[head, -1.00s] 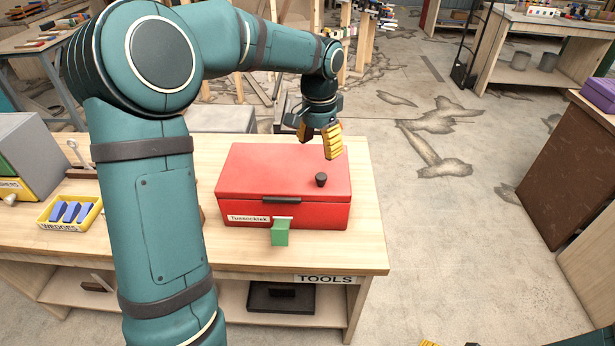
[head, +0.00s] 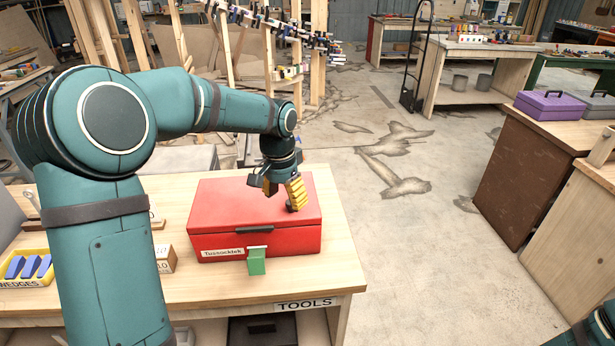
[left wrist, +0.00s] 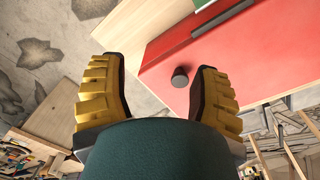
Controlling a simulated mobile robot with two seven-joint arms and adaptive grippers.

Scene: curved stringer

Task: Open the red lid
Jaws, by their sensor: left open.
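The red lid (head: 235,200) lies shut on the red toolbox (head: 290,243) on the wooden bench. A black knob (head: 291,207) stands on the lid's right part. My left gripper (head: 283,192) is open above the lid at the knob, partly hiding it. In the left wrist view the knob (left wrist: 180,77) shows between the two yellow fingers, nearer the right one, with no visible grip on it. The red lid (left wrist: 215,65) fills the upper right there. A green latch piece (head: 257,262) hangs at the box's front. My right gripper is not in view.
A yellow wedge tray (head: 40,280) and a wooden block (head: 165,260) stand left of the toolbox. The bench top (head: 335,255) is clear to the right. Open floor lies beyond, with a brown cabinet (head: 525,180) carrying a purple case (head: 552,105) at the right.

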